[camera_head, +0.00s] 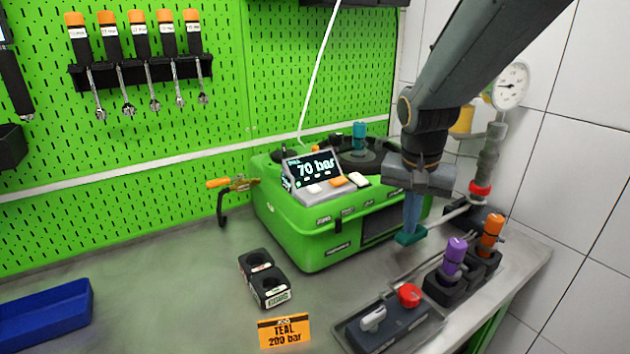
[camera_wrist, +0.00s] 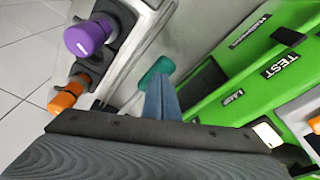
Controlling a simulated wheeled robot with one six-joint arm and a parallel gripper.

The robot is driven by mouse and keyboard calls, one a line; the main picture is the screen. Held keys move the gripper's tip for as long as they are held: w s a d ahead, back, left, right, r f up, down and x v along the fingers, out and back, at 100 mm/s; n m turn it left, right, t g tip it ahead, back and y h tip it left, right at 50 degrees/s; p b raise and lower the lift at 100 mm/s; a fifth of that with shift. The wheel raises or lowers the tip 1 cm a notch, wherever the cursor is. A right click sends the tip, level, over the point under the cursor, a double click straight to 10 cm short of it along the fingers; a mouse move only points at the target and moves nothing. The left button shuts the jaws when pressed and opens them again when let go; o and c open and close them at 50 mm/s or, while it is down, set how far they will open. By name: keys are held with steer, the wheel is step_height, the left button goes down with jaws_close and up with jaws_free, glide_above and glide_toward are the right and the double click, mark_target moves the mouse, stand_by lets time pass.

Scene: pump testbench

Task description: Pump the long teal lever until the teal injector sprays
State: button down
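The teal lever grip (camera_head: 411,238) is low in front of the green tester's right side. My gripper (camera_head: 411,228) points down at it, its blue fingers side by side with no visible gap. In the wrist view, the fingertips (camera_wrist: 160,82) meet the teal grip (camera_wrist: 155,68); whether they clasp it or only touch it is unclear. The teal injector (camera_head: 359,134) stands upright on top of the tester, with no spray visible. The tester's screen (camera_head: 313,168) reads 70 bar. An orange card (camera_head: 284,332) reads TEAL 200 bar.
A purple-topped part (camera_head: 454,252) and an orange-topped part (camera_head: 491,232) stand right of the lever; both also show in the wrist view. A base with a red knob (camera_head: 409,296) is in front. A round gauge (camera_head: 512,85) is at the right wall.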

steer(key=shift+w+d+r+p, duration=0.1)
steer(key=shift+d+r+p, duration=0.1)
steer(key=shift+r+p, duration=1.15)
steer(key=shift+w+d+r+p, duration=0.1)
steer(key=shift+d+r+p, duration=0.05)
steer(key=shift+r+p, duration=1.15)
steer(key=shift+r, duration=0.15)
steer(key=shift+r, duration=0.1)
steer(key=shift+r+p, duration=0.7)
steer(key=shift+r, duration=0.2)
